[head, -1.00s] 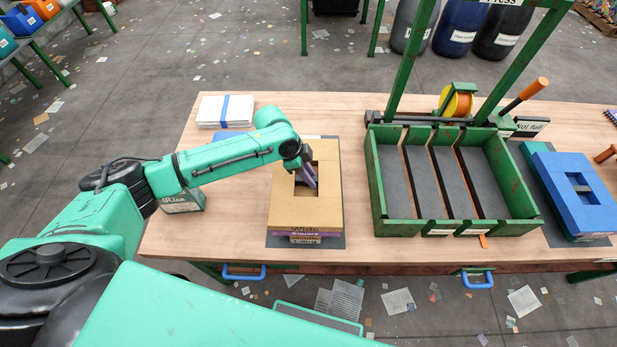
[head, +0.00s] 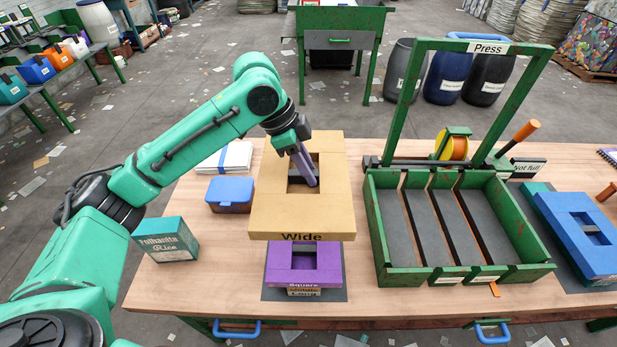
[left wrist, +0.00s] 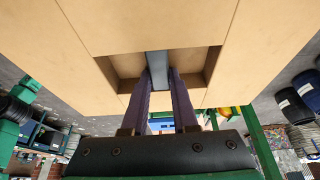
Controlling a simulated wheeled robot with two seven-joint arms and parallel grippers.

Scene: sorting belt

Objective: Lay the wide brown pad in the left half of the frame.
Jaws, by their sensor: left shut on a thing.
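The wide brown pad (head: 335,205), labelled "Wide", is in the air above the stack in the head view. My left gripper (head: 309,178) reaches into its central opening and is shut on it. The left wrist view shows the pad's face (left wrist: 215,25) filling the top, with the fingers (left wrist: 164,72) closed on a grey bar across the opening. The purple "Square" pad (head: 334,264) tops the stack below. The green frame (head: 377,240) stands to the right; its grey floor is split by dark lengthwise gaps, and nothing lies in it. My right gripper is out of view.
A green press arch (head: 398,100) with an orange-handled lever (head: 525,131) rises behind the frame. A blue pad stack (head: 560,225) lies right of it.

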